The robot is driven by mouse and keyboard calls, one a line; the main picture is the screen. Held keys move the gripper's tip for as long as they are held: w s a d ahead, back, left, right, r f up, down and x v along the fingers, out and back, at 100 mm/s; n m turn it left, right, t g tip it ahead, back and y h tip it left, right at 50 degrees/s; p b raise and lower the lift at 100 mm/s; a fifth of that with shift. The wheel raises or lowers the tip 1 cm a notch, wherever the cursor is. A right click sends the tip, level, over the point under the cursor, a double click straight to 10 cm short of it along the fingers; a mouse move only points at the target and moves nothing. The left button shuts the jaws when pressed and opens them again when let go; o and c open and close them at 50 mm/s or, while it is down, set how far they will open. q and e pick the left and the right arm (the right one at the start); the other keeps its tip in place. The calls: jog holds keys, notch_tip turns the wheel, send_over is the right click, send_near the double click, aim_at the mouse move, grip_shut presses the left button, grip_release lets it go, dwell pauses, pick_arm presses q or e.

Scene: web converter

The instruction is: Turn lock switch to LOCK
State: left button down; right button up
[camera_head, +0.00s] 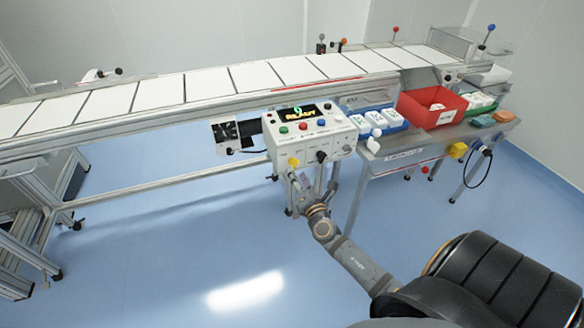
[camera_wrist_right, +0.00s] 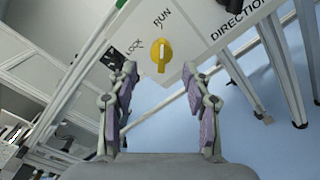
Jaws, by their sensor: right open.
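The lock switch is a yellow knob (camera_wrist_right: 161,55) on the front of the white control box (camera_head: 312,141). In the right wrist view the labels LOCK and RUN stand above it, LOCK to the left and RUN at the top. The knob's ridge looks roughly upright in the picture. In the head view the yellow knob (camera_head: 293,162) is small, at the box's lower left. My right gripper (camera_wrist_right: 164,105) is open and empty, its two purple-padded fingers apart below the knob, not touching it. My right gripper (camera_head: 304,188) also shows just below the box in the head view. My left gripper is not in view.
A black knob (camera_head: 321,156) sits right of the yellow one. The box top has a display (camera_head: 299,112) and several coloured buttons. A side table with a red bin (camera_head: 432,107) stands to the right. The conveyor (camera_head: 210,85) runs behind. The blue floor in front is clear.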

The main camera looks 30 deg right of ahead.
aim_at(293, 166)
jog(key=x, duration=0.5)
jog(key=shift+d+f, duration=0.1)
grip_shut()
